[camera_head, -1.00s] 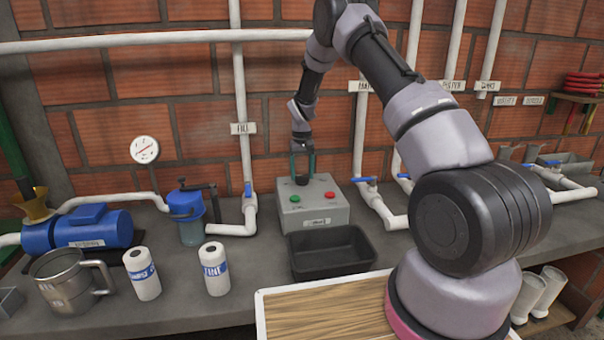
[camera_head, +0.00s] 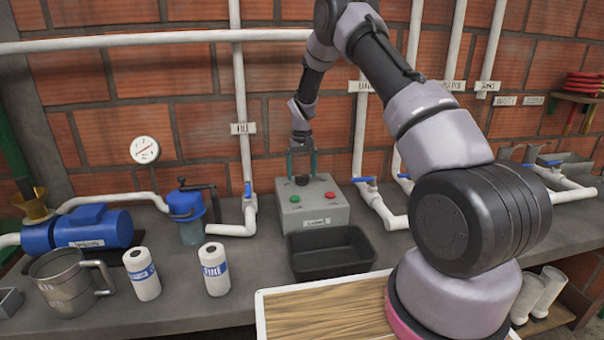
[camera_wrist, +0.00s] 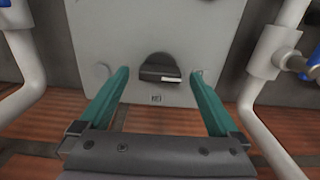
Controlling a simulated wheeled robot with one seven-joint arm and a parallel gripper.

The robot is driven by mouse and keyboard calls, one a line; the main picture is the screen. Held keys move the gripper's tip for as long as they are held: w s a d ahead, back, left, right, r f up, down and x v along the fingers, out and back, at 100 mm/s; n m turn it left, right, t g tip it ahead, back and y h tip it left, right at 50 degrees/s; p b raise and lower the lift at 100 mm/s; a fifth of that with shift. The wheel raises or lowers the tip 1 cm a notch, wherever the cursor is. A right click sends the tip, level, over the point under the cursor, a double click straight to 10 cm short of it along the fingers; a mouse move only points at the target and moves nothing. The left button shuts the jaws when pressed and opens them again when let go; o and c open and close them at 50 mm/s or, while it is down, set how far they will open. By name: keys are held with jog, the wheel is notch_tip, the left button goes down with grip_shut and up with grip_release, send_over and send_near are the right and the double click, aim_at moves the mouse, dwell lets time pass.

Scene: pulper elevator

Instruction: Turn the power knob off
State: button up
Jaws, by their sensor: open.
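The power knob (camera_wrist: 160,70) is a black dial with a pale pointer mark, on the top of a grey control box. In the wrist view it sits between the tips of my two green fingers, with a gap on each side. My gripper (camera_head: 302,166) is open above the box, pointing down. In the wrist view my gripper (camera_wrist: 158,84) holds nothing.
A black tray (camera_head: 331,270) stands in front of the box. White pipes with blue valve handles (camera_head: 364,180) rise to the right, and another pipe (camera_head: 242,130) to the left. A blue pump (camera_head: 92,228), metal mug (camera_head: 66,284) and white bottles (camera_head: 214,270) stand further left.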

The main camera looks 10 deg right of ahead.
notch_tip(320, 180, up, 10)
jog(key=shift+r, duration=0.25)
dwell(0.3)
notch_tip(320, 180, up, 11)
jog(key=t, duration=0.1)
send_over(302, 175)
jog(key=s+d, duration=0.2)
jog(key=s, duration=0.2)
jog(key=s+d+r+m+t+y, duration=0.1)
jog(key=s+d+r+m+t, duration=0.1)
jog(key=s+r, duration=1)
jog(key=s+d+r+m+t, duration=0.1)
jog(key=s+r+t, duration=0.1)
jog(key=s, duration=1)
jog(key=s+r+m+t+y, duration=0.1)
jog(key=s+r+t, duration=0.1)
jog(key=s, duration=1)
jog(key=shift+s+d, duration=0.2)
jog(key=shift+d, duration=0.2)
